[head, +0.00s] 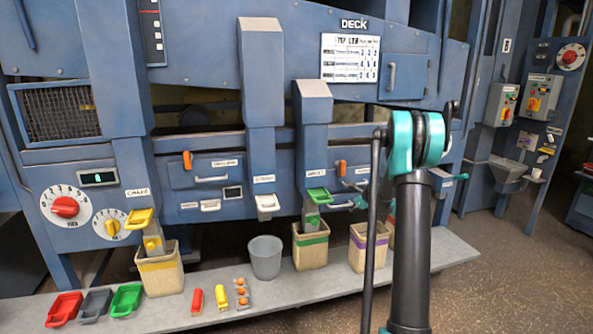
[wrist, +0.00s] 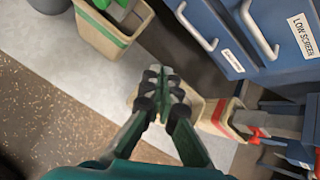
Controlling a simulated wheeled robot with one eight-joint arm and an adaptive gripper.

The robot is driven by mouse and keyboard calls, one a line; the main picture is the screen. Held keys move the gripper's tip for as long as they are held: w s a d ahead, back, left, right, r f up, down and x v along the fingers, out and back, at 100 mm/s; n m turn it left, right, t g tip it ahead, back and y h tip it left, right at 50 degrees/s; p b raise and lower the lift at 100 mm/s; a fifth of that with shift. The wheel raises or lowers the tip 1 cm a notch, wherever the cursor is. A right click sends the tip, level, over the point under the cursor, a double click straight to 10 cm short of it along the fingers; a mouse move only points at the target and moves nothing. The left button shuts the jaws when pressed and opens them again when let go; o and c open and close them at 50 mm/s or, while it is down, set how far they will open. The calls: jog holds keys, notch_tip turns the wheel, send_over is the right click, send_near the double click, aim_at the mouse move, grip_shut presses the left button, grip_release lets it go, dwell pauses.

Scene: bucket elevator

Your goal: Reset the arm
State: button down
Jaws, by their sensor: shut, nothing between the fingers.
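My gripper (wrist: 165,78) shows in the wrist view with its dark fingertips together and nothing between them. It hangs over the pale ledge (wrist: 75,62), in front of a light bin that it partly hides. In the head view my arm stands upright right of the middle, with a teal joint at its top. It covers part of the machine, and I cannot make out the fingertips there.
In the head view, a green-striped bin (head: 310,251), a purple-striped bin (head: 358,262), a yellow-striped bin (head: 160,280) and a grey bucket (head: 265,257) stand on the ledge (head: 455,250). Blue drawers (wrist: 213,28) and a red-banded bin (wrist: 217,118) lie near my gripper.

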jog(key=s+a+r+n+g, duration=0.1)
jog(key=s+a+r+n, duration=0.15)
jog(key=s+n, duration=0.4)
jog(key=s+a+r+n, duration=0.1)
jog(key=s+a+n, duration=0.2)
jog(key=s, duration=0.7)
jog(key=s+a+r+n+g, duration=0.1)
jog(key=s+a+r+n, duration=0.2)
jog(key=s, duration=0.6)
jog(key=s+a+f+n+g+h, duration=0.1)
jog(key=s+f+n, duration=0.2)
jog(key=s+n, duration=0.4)
jog(key=s+a+f+n+g+h, duration=0.1)
jog(key=s+f+n, duration=0.3)
jog(key=s, duration=1.5)
jog(key=n, duration=0.3)
jog(key=shift+s+n, duration=0.3)
jog(key=shift+n, duration=0.05)
jog(key=shift+r, duration=0.1)
